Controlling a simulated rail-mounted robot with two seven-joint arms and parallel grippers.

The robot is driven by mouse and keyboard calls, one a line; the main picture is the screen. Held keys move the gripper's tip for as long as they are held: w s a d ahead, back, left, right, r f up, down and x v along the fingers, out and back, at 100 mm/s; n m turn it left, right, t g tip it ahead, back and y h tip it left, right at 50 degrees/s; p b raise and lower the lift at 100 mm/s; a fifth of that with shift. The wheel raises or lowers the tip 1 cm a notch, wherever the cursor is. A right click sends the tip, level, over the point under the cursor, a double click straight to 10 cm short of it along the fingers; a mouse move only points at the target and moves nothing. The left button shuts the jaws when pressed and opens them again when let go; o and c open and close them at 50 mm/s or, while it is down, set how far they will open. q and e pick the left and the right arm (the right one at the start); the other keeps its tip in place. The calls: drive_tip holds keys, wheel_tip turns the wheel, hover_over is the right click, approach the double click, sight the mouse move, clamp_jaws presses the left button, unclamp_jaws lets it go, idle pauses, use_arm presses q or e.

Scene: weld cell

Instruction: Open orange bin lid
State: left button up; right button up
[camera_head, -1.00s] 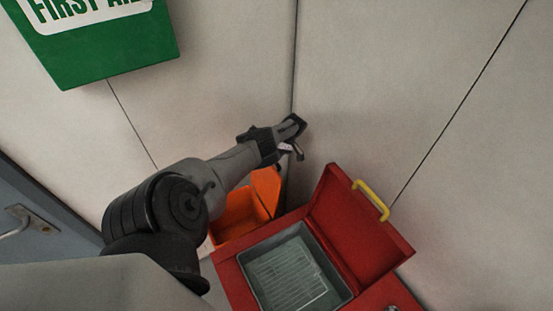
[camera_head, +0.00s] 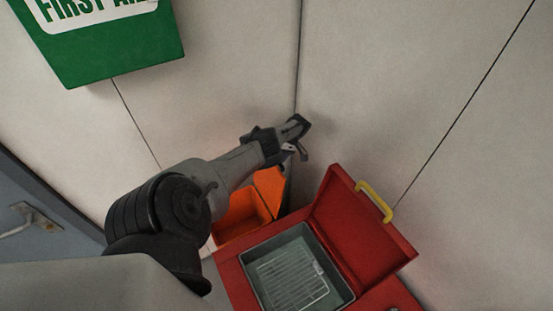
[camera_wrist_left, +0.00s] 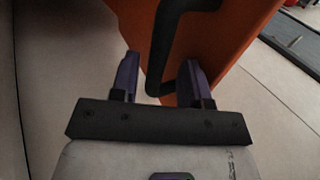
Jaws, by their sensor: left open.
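The orange bin (camera_head: 240,213) is in the lower middle of the head view, partly hidden by my left arm. Its orange lid (camera_head: 271,186) stands raised at the back right, and part of the bin's inside shows. My left gripper (camera_head: 300,139) is above and behind the lid, open. In the left wrist view the lid (camera_wrist_left: 225,40) is a tilted orange panel with a black handle (camera_wrist_left: 163,50). The handle's bent lower end lies between the open fingers of my left gripper (camera_wrist_left: 160,75). I cannot tell whether they touch it. My right gripper is not in view.
A red box (camera_head: 237,283) with a raised red lid (camera_head: 362,235) and yellow handle (camera_head: 374,201) stands right of the bin. Wall panels meet in a corner behind. A green first aid box (camera_head: 110,45) hangs upper left. A grey door (camera_head: 45,225) is at left.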

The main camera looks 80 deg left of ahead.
use_arm(q)
drive_tip(key=v, duration=0.7)
drive_tip(key=shift+b, duration=0.4)
